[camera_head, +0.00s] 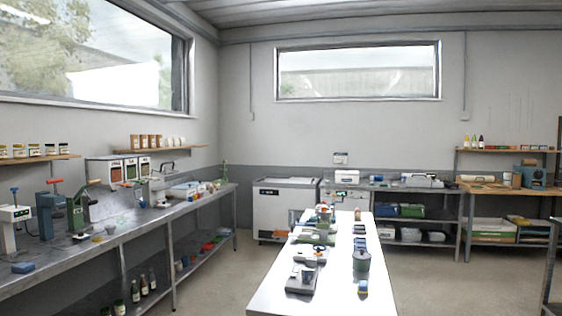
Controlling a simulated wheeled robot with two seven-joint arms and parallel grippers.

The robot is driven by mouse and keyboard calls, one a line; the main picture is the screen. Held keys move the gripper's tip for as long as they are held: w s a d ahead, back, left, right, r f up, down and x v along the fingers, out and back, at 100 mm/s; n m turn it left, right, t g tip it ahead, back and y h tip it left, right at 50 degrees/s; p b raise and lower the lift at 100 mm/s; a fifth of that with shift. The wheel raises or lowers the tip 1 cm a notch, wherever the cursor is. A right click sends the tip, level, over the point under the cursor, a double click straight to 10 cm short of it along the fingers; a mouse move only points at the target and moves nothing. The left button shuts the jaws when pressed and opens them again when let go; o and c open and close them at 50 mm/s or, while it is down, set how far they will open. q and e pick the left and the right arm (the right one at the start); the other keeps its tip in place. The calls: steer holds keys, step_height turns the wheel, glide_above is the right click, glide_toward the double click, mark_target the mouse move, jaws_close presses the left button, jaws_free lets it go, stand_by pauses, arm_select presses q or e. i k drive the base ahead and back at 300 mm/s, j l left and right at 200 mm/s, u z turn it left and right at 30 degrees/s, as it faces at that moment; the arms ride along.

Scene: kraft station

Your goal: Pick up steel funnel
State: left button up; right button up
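I cannot pick out a steel funnel with certainty in the head view. Small items by the green press on the left steel bench (135,221), including a small greyish cup-like piece (111,229), are too small to identify. Neither of my grippers is in view.
Presses (80,210) line the left bench. A white chest freezer (285,208) stands behind. Floor is open right of the table.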

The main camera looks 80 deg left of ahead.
mark_target(110, 229)
steer(key=u, duration=3.8)
